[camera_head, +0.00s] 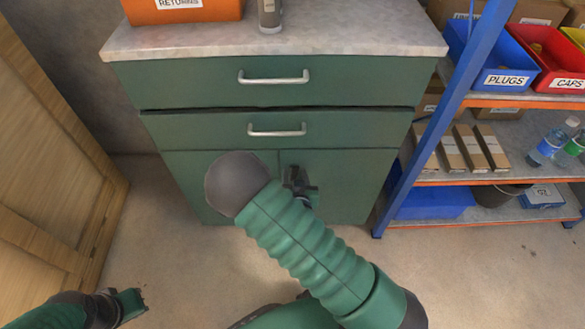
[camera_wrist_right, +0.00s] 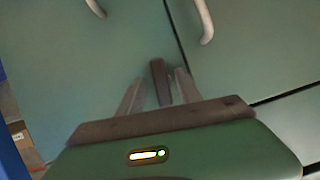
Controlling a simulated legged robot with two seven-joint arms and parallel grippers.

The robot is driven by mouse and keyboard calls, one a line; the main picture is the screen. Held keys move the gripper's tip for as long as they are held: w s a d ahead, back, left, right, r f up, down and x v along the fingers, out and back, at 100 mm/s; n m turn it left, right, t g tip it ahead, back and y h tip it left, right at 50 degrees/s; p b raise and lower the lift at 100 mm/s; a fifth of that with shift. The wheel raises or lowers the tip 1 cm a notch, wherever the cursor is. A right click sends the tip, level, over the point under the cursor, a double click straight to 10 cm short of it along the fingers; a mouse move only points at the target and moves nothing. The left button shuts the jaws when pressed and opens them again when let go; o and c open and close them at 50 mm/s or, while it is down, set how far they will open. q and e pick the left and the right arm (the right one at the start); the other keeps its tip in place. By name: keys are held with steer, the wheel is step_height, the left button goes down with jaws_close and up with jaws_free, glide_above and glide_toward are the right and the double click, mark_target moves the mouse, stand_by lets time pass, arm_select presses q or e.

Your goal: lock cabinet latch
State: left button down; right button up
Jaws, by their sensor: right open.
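The green cabinet (camera_head: 180,185) has two doors under its drawers. In the right wrist view, a dark grey latch bar (camera_wrist_right: 160,82) lies on the door front beside the door seam. My right gripper (camera_wrist_right: 157,90) is open, with one finger on each side of the latch bar; I cannot tell whether they touch it. In the head view my right gripper (camera_head: 300,180) is in front of the doors, and my arm hides much of them and the latch. My left gripper (camera_head: 138,300) is low at the left, away from the cabinet; its jaw state is unclear.
Two pale door handles (camera_wrist_right: 205,22) show at the top of the wrist view. Two drawers with metal handles (camera_head: 274,77) are above the doors. A blue-framed shelf (camera_head: 455,95) with bins stands at the right, wooden panels (camera_head: 55,150) at the left. Floor around is clear.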

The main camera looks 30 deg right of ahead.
steer(key=shift+a+r, duration=0.15)
steer(key=shift+c, duration=0.8)
arm_select(q)
steer(key=shift+s+a, duration=0.1)
steer(key=shift+a, duration=0.05)
arm_select(e)
jaws_close()
arm_select(q)
steer(key=shift+r, duration=0.1)
arm_select(e)
steer(key=shift+r+p, duration=0.15)
steer(key=shift+p, duration=0.35)
steer(key=shift+n, duration=0.4)
steer(key=shift+f+h, duration=0.2)
steer(key=shift+h, duration=0.1)
steer(key=shift+o, duration=0.8)
jaws_free()
arm_select(q)
steer(key=shift+r, duration=0.5)
